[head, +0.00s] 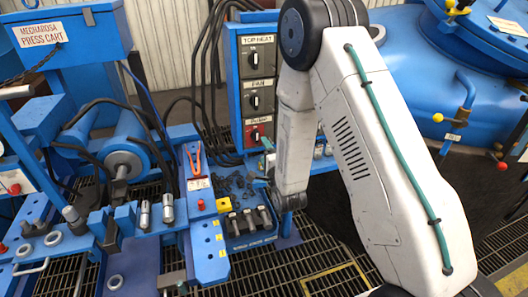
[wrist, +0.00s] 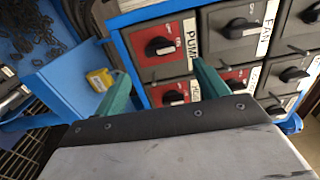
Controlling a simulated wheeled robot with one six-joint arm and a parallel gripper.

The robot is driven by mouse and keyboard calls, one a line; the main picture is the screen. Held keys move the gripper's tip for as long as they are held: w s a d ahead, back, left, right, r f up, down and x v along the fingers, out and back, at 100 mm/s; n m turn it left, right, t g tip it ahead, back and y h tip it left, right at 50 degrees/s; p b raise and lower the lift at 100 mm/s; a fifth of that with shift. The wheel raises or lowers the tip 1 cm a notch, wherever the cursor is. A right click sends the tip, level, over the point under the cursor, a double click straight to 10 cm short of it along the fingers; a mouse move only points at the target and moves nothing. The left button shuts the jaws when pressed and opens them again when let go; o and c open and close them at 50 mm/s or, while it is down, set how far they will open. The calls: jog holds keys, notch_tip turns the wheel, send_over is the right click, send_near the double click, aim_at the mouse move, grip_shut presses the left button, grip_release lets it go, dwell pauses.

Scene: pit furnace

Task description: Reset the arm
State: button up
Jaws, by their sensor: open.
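My arm, white with black joints and a teal cable, folds across the right half of the head view. My gripper (wrist: 163,82) shows in the wrist view as two teal fingers spread wide apart, with nothing held between them. The fingers point toward the blue control panel (head: 233,85), close to its red switch plate labelled PUMP (wrist: 161,48). I cannot tell whether a finger touches the panel. In the head view the gripper is mostly hidden behind my arm near the panel's lower end.
A blue press cart (head: 82,45) with hoses and a cylinder stands at left. A tray of dark chain-like pieces (head: 236,184) lies below the panel, with red-handled pliers (head: 194,160) beside it. A large blue furnace vessel (head: 425,75) is at right. Grating floor (head: 270,268) shows in front.

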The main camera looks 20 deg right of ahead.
jog(key=s+d+r+n+g, duration=0.1)
jog(key=s+r+n+g, duration=0.3)
jog(key=r, duration=0.3)
jog(key=s+r+n+g, duration=0.3)
jog(key=r+n+g, duration=0.1)
jog(key=r, duration=0.3)
jog(key=s+d+r+n+g, duration=0.1)
jog(key=s+r+n+g, duration=0.2)
jog(key=s, duration=0.8)
jog(key=s+r+n+g, duration=0.3)
jog(key=s, duration=0.8)
jog(key=s+d+r+n+g, duration=0.1)
jog(key=s+r+n+g, duration=0.1)
jog(key=s, duration=0.9)
jog(key=shift+s+d+r+n+g, duration=0.35)
jog(key=shift+r+n, duration=0.3)
jog(key=shift+n, duration=0.45)
